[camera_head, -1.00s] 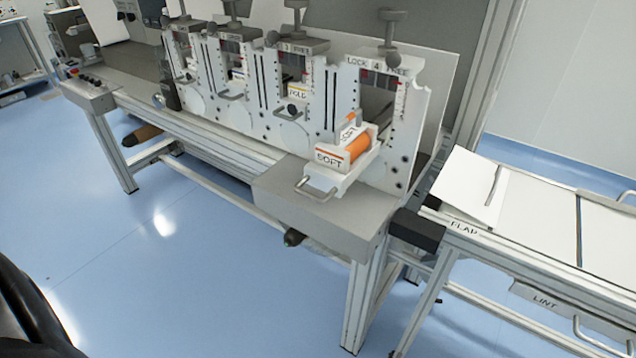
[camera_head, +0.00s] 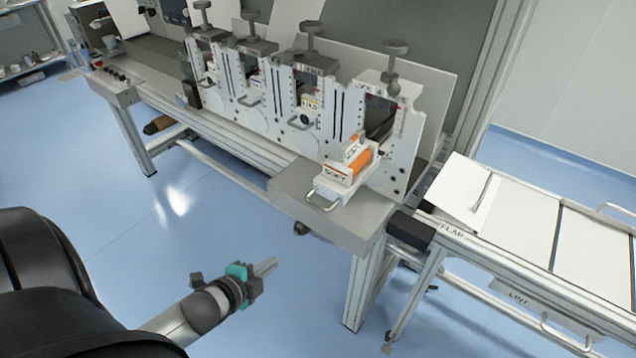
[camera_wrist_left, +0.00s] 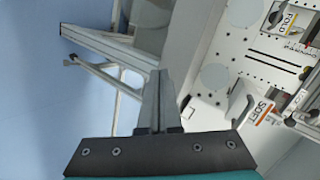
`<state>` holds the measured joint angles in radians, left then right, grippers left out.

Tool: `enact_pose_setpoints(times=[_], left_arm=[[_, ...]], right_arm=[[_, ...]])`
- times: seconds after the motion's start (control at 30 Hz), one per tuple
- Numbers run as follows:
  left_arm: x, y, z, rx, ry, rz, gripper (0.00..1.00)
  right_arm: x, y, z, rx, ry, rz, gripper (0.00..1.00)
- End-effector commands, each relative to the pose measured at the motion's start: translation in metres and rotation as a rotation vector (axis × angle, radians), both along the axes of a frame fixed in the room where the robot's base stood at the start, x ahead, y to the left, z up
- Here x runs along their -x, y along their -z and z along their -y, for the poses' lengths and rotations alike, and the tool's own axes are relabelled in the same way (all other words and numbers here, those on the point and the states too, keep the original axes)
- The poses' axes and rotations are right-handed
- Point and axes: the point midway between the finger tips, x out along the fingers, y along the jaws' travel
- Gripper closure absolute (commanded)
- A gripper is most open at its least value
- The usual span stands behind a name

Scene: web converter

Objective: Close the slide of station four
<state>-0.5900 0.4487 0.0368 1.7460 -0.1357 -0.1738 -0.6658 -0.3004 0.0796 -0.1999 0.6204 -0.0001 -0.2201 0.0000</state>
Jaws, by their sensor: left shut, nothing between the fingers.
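The slide of station four (camera_head: 338,183), a white block marked SOFT with an orange roller (camera_head: 359,163), sticks out from the rightmost station plate (camera_head: 400,140). Its metal handle (camera_head: 325,197) faces me. My left gripper (camera_head: 266,266) is shut and empty, out in front of the machine, below and left of the slide and clear of it. The right gripper is not in view.
A grey ledge (camera_head: 350,229) lies under the slide. The other stations stand in a row to the left, with a FOLD block (camera_head: 312,104) in the neighbouring one. A FLAP table (camera_head: 500,225) adjoins at right. The floor between me and the machine is clear.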

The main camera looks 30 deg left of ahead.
Motion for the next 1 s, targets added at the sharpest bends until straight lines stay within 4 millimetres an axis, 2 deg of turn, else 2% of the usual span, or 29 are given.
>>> enact_pose_setpoints(times=[0.03, 0.1, 0.2, 0.3, 0.47, 0.67, 1.0], left_arm=[[-0.009, -0.041, 0.004, -0.05, 0.054, 0.051, 1.0], [-0.02, -0.082, 0.01, -0.116, 0.119, 0.114, 1.0], [-0.029, -0.127, 0.02, -0.19, 0.193, 0.185, 1.0], [-0.033, -0.155, 0.028, -0.237, 0.238, 0.232, 1.0], [-0.037, -0.169, 0.033, -0.265, 0.263, 0.258, 1.0], [-0.054, -0.164, 0.034, -0.263, 0.262, 0.261, 1.0], [-0.095, -0.15, 0.037, -0.262, 0.259, 0.26, 1.0]], right_arm=[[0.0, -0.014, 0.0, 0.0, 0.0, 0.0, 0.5], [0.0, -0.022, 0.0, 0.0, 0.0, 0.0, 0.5], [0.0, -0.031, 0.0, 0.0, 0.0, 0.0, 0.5], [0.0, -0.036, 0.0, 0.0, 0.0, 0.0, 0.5], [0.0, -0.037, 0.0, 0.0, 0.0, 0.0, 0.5], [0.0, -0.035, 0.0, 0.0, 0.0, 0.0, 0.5], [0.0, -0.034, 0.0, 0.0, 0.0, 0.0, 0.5]])
